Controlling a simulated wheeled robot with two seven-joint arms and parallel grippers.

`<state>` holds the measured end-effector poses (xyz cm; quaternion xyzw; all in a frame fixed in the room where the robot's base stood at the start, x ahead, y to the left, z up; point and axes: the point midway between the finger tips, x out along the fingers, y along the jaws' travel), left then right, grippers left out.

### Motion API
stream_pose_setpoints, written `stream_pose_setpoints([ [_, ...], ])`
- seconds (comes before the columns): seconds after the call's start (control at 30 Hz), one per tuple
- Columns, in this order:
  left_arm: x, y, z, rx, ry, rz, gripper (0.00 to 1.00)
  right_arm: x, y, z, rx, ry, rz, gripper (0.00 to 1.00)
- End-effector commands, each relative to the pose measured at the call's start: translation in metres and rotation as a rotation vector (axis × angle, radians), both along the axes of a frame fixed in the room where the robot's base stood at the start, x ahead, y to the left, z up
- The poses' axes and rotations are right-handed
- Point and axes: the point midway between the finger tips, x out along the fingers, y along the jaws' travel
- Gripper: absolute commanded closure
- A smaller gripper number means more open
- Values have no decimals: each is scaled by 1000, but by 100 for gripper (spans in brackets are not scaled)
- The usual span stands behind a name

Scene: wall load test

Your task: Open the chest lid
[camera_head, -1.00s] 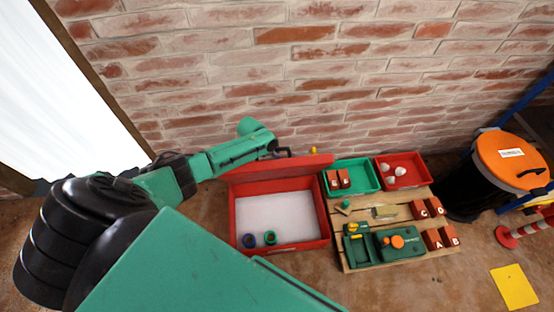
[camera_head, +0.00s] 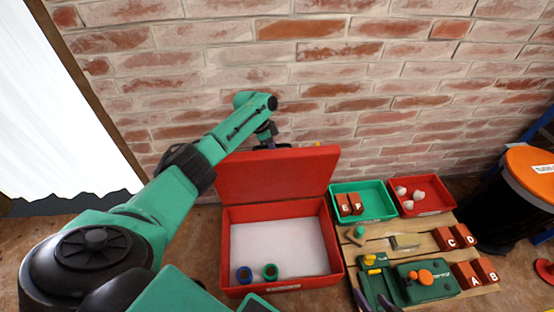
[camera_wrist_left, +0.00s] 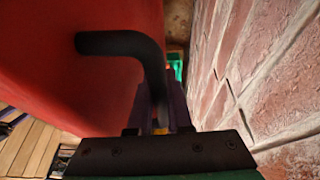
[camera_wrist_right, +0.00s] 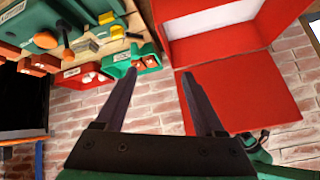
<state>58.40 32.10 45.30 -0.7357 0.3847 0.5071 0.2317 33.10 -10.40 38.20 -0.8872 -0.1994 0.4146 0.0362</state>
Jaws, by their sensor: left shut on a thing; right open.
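The red chest (camera_head: 338,270) stands on the floor against the brick wall, its pale interior in plain view. Its red lid (camera_head: 280,172) stands raised at the back edge; it also shows in the right wrist view (camera_wrist_right: 240,95). My left gripper (camera_head: 268,136) is behind the lid's top edge, partly hidden. In the left wrist view, my left gripper (camera_wrist_left: 160,100) is shut on the black bent handle (camera_wrist_left: 115,43), between the red lid and the wall.
A black bin with an orange lid (camera_head: 530,170) stands far right.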

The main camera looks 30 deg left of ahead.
Motion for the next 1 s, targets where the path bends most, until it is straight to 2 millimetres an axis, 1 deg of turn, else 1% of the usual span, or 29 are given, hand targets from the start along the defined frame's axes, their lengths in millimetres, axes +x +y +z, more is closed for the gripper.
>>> stream_pose_setpoints([
  [0.03, -1, 2, -2, 1, 5, 3, 100, 0, 1, 0, 5, -5, 1, 29],
  [0.4, -1, 3, 0, 1, 4, 2, 100, 1, 2, 3, 9, -11, 2, 29],
  [0.43, -1, 3, 1, 1, 4, 2, 75, 1, 2, 3, 9, -11, 2, 29],
  [0.47, 0, 2, 1, 1, 3, 1, 70, 1, 2, 3, 9, -11, 1, 29],
  [0.73, 0, 1, 1, -1, 2, 0, 70, 1, 2, 3, 8, -10, 1, 29],
  [0.83, 0, 2, 4, -1, 1, 1, 70, -1, 1, 3, 2, -1, 2, 29],
  [1.0, -3, 7, 20, 0, 0, 1, 70, -3, -14, 15, -55, 69, 4, 29],
])
